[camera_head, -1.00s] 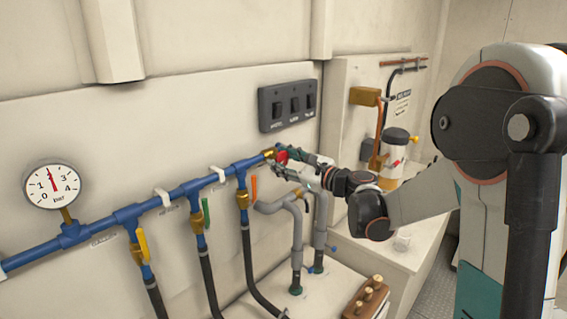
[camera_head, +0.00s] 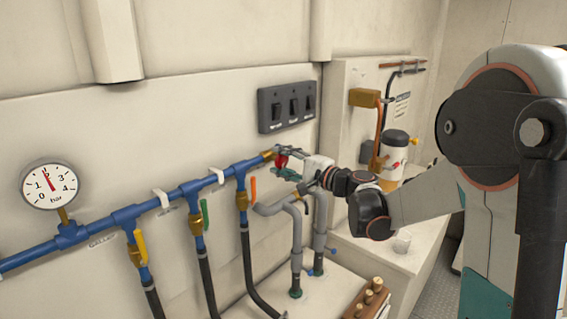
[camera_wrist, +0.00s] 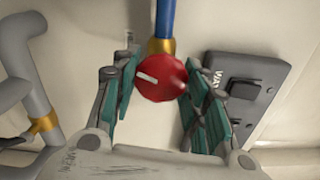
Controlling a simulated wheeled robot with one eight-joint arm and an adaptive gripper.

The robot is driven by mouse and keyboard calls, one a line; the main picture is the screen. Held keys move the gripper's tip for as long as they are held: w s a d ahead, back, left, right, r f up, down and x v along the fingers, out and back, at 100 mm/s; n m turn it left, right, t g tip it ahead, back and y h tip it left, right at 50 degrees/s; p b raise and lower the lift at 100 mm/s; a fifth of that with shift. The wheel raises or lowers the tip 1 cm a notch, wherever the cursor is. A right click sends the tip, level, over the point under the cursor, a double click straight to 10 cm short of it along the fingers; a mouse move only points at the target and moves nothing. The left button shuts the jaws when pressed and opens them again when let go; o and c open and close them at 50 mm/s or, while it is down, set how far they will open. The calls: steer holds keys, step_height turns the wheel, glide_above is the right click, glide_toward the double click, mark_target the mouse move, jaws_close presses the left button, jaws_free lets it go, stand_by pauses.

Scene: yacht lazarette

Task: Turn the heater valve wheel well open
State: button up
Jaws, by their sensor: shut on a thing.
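The heater valve wheel (camera_wrist: 161,79) is a round red wheel with a white mark. It sits on a brass fitting (camera_wrist: 160,46) at the end of the blue pipe. In the head view the wheel (camera_head: 282,161) shows as a small red patch, partly covered by the fingers. My gripper (camera_wrist: 161,88) has its teal-padded fingers on either side of the wheel, shut on it. In the head view my gripper (camera_head: 285,162) reaches the pipe's right end from the right. The white mark points up and left in the wrist view.
A blue manifold pipe (camera_head: 180,190) runs along the wall with yellow, green and orange lever handles. A pressure gauge (camera_head: 50,185) is at the left. A black switch panel (camera_head: 287,106) is just above the wheel. Grey pipes (camera_head: 296,235) stand below my gripper.

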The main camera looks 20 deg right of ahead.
steer(key=n, duration=0.4)
steer(key=shift+n, duration=0.3)
steer(key=n, duration=0.3)
steer(key=shift+r+n, duration=0.1)
steer(key=shift+n, duration=0.2)
steer(key=n, duration=0.4)
steer(key=shift+r+n, duration=0.1)
steer(key=shift+n, duration=0.2)
steer(key=shift+a+n, duration=0.1)
steer(key=shift+n, duration=2.1)
steer(key=shift+r, duration=0.1)
